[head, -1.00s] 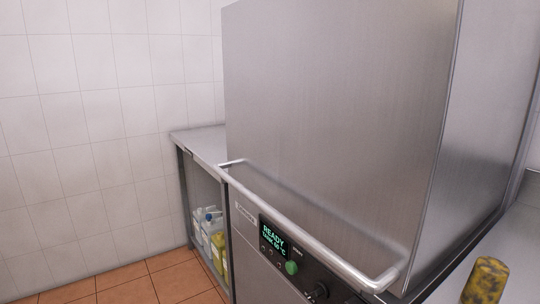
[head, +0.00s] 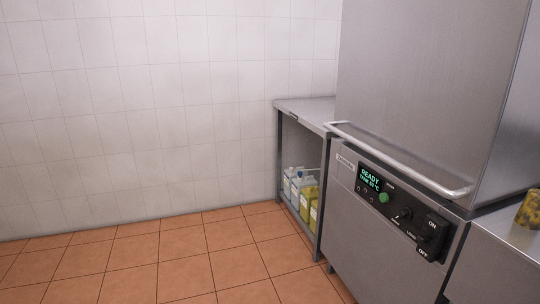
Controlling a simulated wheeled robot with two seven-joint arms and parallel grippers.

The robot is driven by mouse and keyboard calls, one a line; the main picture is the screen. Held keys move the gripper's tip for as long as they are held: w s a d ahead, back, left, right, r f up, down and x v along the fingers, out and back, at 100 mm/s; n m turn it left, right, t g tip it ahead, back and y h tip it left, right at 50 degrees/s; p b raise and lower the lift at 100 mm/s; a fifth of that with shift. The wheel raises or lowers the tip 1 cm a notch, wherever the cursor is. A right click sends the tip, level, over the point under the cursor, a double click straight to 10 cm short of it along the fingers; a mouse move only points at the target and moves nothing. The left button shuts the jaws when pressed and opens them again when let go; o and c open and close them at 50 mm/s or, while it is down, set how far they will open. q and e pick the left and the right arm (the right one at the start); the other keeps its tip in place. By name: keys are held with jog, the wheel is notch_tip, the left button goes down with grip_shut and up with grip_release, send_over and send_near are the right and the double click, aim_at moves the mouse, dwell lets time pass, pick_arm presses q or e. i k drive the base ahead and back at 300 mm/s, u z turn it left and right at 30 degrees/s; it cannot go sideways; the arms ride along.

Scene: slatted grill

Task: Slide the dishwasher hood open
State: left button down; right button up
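The dishwasher hood (head: 425,85) is a large brushed-steel box on the right of the head view. It sits down on the machine's front body (head: 365,225). A horizontal bar handle (head: 395,160) runs along the hood's lower front edge. Below it is a black control panel with a lit green READY display (head: 370,180), a green button (head: 384,198) and an ON/OFF switch (head: 432,234). Neither of my grippers shows in the head view, and nothing touches the handle.
A steel side table (head: 305,108) stands left of the machine, with several white and yellow bottles (head: 301,190) on its lower shelf. A steel counter (head: 500,245) on the right bears a mottled yellow item (head: 530,210). The tiled floor (head: 150,260) at left and front is clear.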

aim_at(471, 136)
jog(key=u, duration=0.75)
jog(key=i, duration=1.9)
jog(key=z, duration=1)
